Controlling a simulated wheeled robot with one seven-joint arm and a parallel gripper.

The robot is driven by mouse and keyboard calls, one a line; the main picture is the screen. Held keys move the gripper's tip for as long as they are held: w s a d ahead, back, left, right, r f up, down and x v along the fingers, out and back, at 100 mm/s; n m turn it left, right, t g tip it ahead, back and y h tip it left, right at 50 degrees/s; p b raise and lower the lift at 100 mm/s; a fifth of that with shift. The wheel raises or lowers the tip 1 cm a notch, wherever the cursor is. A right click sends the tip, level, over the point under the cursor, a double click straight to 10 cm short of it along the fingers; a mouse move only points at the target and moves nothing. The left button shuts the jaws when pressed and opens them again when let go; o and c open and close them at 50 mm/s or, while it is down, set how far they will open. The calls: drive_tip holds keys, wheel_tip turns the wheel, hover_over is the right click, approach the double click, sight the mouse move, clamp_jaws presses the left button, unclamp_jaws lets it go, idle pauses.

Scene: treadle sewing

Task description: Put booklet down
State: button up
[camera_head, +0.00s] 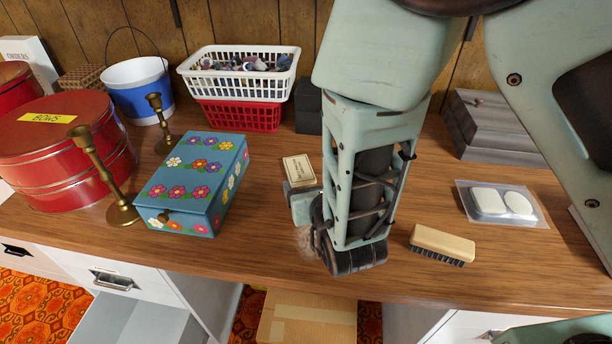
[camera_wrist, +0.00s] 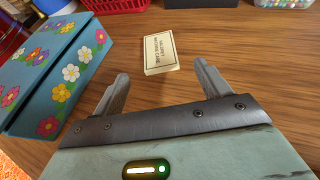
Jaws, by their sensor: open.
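A small cream booklet (camera_wrist: 160,53) with printed text and a dark border lies flat on the wooden desktop (camera_wrist: 215,40). It also shows in the head view (camera_head: 299,170), just left of my arm. In the wrist view my gripper (camera_wrist: 160,85) has its two fingers spread apart, with bare wood between them. The booklet lies just beyond the fingertips, apart from them. In the head view my arm hides most of the gripper and its fingers.
A blue flowered box (camera_head: 190,185) stands left of the booklet, with brass candlesticks (camera_head: 95,165) beside it. White and red baskets (camera_head: 240,85) stand behind. A wooden brush (camera_head: 442,243) and a packet of white pieces (camera_head: 502,203) lie to the right.

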drive_tip(key=shift+v, duration=1.75)
drive_tip(key=s+d+r+m+g+h, duration=0.3)
drive_tip(key=d+m+h, duration=0.2)
drive_tip(key=d+m, duration=0.3)
drive_tip(key=s+d+r+m+g+h, duration=0.2)
drive_tip(key=s+d+m+g+h, duration=0.15)
drive_tip(key=d+m, duration=0.5)
drive_tip(key=s+a+r+m+g+y, duration=0.1)
drive_tip(key=s+a+m+g+y, duration=0.1)
drive_tip(key=s+m+g, duration=0.4)
drive_tip(key=s+m+y, duration=0.1)
drive_tip(key=s+m, duration=0.3)
drive_tip(key=shift+r, duration=0.4)
drive_tip(key=shift+o, duration=0.2)
drive_tip(key=a+m+y, duration=0.1)
drive_tip(key=s+a+r+m+y, duration=0.1)
drive_tip(key=s+a+m+y, duration=0.1)
drive_tip(key=shift+s+a+r+m+g, duration=0.1)
drive_tip(key=shift+a+r+m+g, duration=0.15)
drive_tip(key=shift+a+r+g, duration=0.15)
drive_tip(key=o, duration=0.5)
drive_tip(key=shift+s+a+r+m+y, duration=0.1)
drive_tip(key=shift+a+r+m+y, duration=0.05)
drive_tip(key=shift+a+m+y, duration=0.15)
